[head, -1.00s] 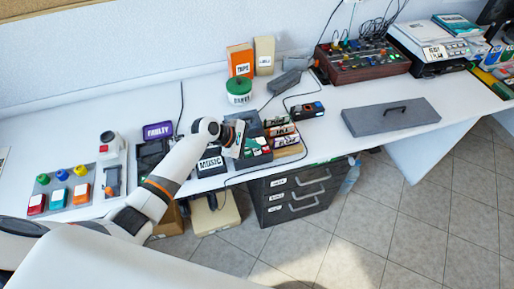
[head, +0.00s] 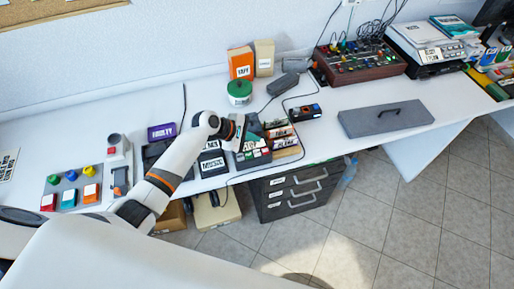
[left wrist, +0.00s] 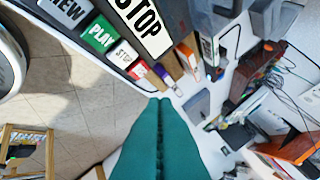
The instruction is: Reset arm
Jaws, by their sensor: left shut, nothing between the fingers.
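My left arm (head: 178,160) reaches in from the left over the white desk. Its gripper (head: 238,133) is just above or beside the labelled cases near the desk's front edge; I cannot tell whether it touches them. In the left wrist view its two teal fingers (left wrist: 160,102) lie together, shut and empty. Cases marked "STOP" (left wrist: 145,25) and "PLAY" (left wrist: 101,36) show close by at the top of that view. The right gripper is in neither view.
A box marked "MUSIC" (head: 212,163) and an open crate of cases (head: 284,140) flank the gripper. A green-lidded tub (head: 239,92) stands behind. A button panel (head: 72,187) is at left. A grey lid (head: 386,118) lies at right. Drawers (head: 298,190) stand below; floor is open at right.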

